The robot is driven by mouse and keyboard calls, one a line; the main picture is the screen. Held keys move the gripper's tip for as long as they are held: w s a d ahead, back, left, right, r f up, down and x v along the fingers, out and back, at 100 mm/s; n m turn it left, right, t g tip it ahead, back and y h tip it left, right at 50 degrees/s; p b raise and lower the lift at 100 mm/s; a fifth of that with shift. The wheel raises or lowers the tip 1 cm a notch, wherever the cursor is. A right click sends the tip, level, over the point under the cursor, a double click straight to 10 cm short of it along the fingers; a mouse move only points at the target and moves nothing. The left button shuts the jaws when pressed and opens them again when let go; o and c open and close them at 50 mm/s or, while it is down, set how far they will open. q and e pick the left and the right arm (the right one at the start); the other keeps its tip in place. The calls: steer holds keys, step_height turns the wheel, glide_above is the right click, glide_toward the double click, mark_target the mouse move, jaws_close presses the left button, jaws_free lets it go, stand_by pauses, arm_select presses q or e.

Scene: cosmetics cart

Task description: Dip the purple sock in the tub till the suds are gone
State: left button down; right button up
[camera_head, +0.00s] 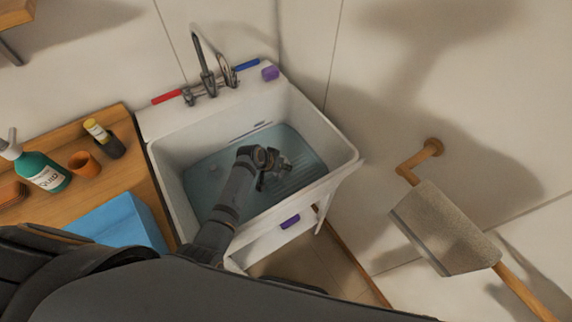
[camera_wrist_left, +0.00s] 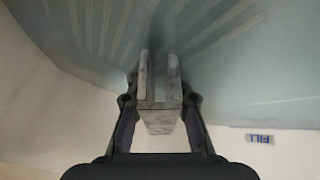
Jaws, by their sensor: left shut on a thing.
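The white tub (camera_head: 170,160) holds blue-grey water (camera_head: 300,150) over a ribbed slope. My left arm reaches down into it, and its gripper (camera_head: 277,172) is low inside the tub, near the water. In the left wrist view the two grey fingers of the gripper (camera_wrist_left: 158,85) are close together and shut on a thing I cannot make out. I cannot clearly identify a purple sock in either view, and no suds are distinct. A small purple item (camera_head: 270,73) lies on the tub's back ledge, and a purple patch (camera_head: 290,222) shows at its front. My right gripper is not in view.
A tap (camera_head: 206,75) rises over the back edge. A wooden counter (camera_head: 110,185) at left holds a green pump bottle (camera_head: 45,172), an orange cup (camera_head: 84,163), a dark bottle (camera_head: 108,140) and a blue box (camera_head: 120,225). A grey towel (camera_head: 445,228) hangs at right.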

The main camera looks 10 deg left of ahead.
arm_select(q)
steer(key=shift+s+a+f, duration=0.1)
steer(key=shift+s, duration=0.05)
stand_by(0.3)
steer(key=shift+w+d, duration=0.3)
steer(key=shift+a, duration=0.1)
steer(key=shift+s+a+p, duration=0.2)
steer(key=shift+s+p, duration=0.05)
steer(key=shift+p, duration=0.2)
steer(key=shift+w+d, duration=0.3)
stand_by(0.5)
step_height(320, 180, up, 23)
steer(key=p, duration=1.7)
